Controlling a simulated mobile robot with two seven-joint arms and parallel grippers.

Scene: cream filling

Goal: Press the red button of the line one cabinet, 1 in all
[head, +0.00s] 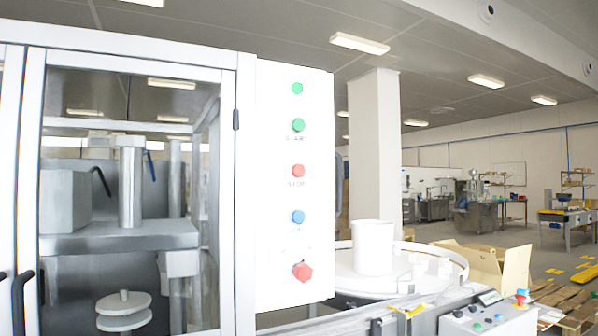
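A white control cabinet (317,215) stands upright in the middle of the head view, on the right side of a glass-doored machine. Its face carries a column of buttons: a green one at the top (297,88), a green START button (298,125), a red STOP button (297,171), a blue button (298,217), and a larger red knob-like button (302,271) at the bottom. Nothing covers the buttons. Neither of my grippers shows in the head view.
The machine's framed glass door (232,180) fills the left. Right of the cabinet are a round table with a white bucket (372,248), a conveyor with a small control box (488,318), and an open cardboard box (500,268). Open floor lies beyond.

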